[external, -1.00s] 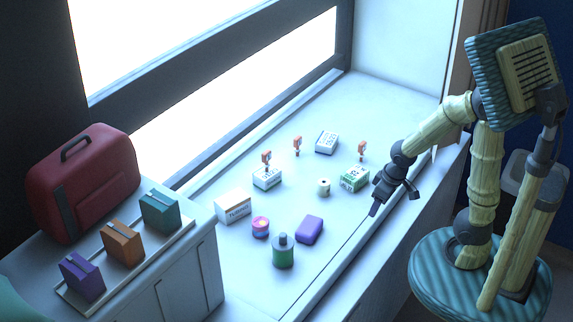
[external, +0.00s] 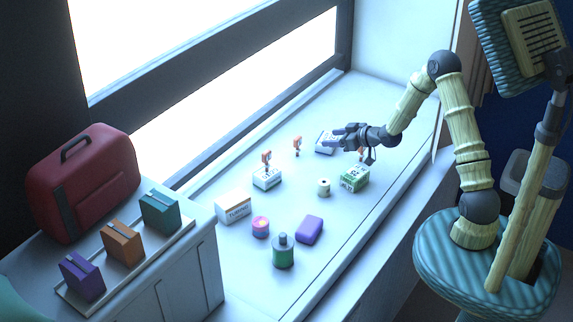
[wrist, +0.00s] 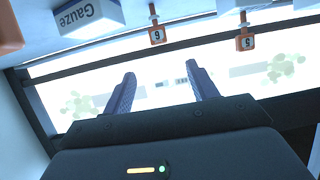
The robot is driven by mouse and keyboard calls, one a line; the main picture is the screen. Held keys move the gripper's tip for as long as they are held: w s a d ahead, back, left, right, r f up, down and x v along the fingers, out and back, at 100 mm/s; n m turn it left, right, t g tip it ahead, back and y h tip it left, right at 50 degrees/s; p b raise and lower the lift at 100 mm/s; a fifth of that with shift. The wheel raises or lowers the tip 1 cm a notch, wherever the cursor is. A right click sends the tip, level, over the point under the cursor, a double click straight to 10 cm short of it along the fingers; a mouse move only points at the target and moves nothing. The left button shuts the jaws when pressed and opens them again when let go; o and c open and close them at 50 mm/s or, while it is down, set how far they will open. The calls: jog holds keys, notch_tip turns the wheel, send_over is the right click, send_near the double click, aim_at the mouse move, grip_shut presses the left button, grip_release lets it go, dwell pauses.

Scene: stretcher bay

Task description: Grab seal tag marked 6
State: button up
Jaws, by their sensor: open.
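The seal tag marked 6 (wrist: 156,35) is a small orange tag on a thin stem, upside down near the top of the wrist view. It seems to be the middle orange tag (external: 297,143) in the external view, standing free on the white sill. My gripper (external: 335,136) is over the sill, to the right of that tag and near the white box. In the wrist view my gripper (wrist: 161,73) has its two fingers spread with nothing between them. Another tag (wrist: 246,43) appears to read 5; it seems to be the left tag (external: 266,157).
The Gauze box (wrist: 90,18), seemingly the white box (external: 326,142), is beside my gripper. A third orange tag (external: 361,152) is partly hidden by my gripper. A green-white box (external: 355,177), small roll (external: 323,187) and green bottle (external: 283,252) stand nearer. The window lies behind.

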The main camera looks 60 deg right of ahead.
aim_at(300, 140)
jog(key=shift+w, duration=0.15)
jog(key=p+x, duration=0.2)
jog(key=x, duration=0.9)
jog(key=shift+p, duration=0.4)
jog(key=shift+w+f, duration=0.2)
jog(key=shift+w, duration=0.3)
jog(key=shift+f+p+x, duration=0.2)
jog(key=shift+p+x, duration=0.85)
jog(key=shift+x, duration=1.55)
jog(key=shift+s+d, duration=0.1)
jog(key=shift+d, duration=0.05)
jog(key=c, duration=1)
